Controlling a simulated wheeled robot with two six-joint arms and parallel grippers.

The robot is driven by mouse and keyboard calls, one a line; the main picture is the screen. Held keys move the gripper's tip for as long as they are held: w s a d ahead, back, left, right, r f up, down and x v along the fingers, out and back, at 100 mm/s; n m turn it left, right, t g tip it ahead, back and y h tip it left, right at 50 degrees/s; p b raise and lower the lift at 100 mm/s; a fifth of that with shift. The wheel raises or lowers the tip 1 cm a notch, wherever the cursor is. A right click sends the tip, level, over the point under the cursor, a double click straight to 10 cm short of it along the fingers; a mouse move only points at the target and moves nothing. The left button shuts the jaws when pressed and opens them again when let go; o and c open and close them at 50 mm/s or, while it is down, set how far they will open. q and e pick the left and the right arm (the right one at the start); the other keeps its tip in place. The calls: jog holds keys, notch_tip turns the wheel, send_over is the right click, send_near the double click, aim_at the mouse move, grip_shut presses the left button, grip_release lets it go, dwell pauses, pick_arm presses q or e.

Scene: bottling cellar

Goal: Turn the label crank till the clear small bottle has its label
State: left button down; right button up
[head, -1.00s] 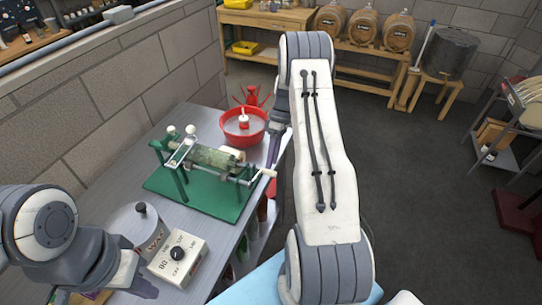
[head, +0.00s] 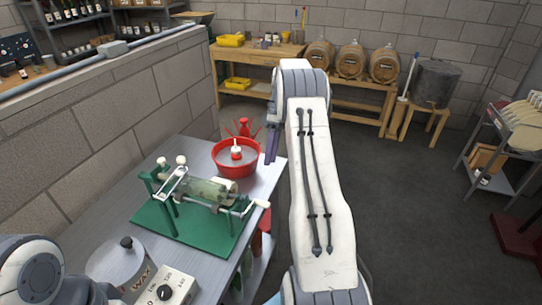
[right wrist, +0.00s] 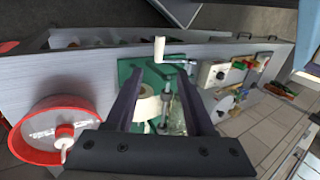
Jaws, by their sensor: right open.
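The labelling machine with its green base (head: 185,235) stands on the grey bench. A clear, greenish bottle (head: 203,190) lies across its rollers; I cannot make out a label on it. A pale label roll (head: 226,185) sits beside it, also in the right wrist view (right wrist: 148,102). The crank's white handle (head: 262,203) sticks out at the machine's right end and shows beyond my fingertips in the right wrist view (right wrist: 160,48). My right gripper (head: 271,148) is open and empty, above and apart from the handle. My left arm shows at bottom left; its gripper is out of frame.
A red bowl (head: 236,160) stands behind the machine, near my right gripper. A wax pot (head: 122,268) and a control box with a knob (head: 168,290) stand in front. A block wall runs along the left. Floor right of the bench is clear.

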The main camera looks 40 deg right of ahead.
jog(key=shift+m, duration=0.3)
grip_shut()
notch_tip(320, 180, up, 3)
jog(key=m+t+h+p, duration=0.2)
jog(key=m+t+h, duration=0.15)
jog(key=m, duration=3.25)
send_over(263, 202)
jog(key=d, duration=0.1)
jog(key=shift+n+g+h, duration=0.3)
jog(key=shift+g+h, duration=0.15)
jog(key=f+p, duration=0.1)
jog(key=f, duration=0.3)
jog(key=f+p, duration=0.1)
jog(key=f, duration=0.3)
jog(key=f+p, duration=0.1)
jog(key=f, duration=0.4)
jog(key=shift+w+a+p, duration=0.1)
jog(key=shift+a+p, duration=0.2)
jog(key=shift+p, duration=0.05)
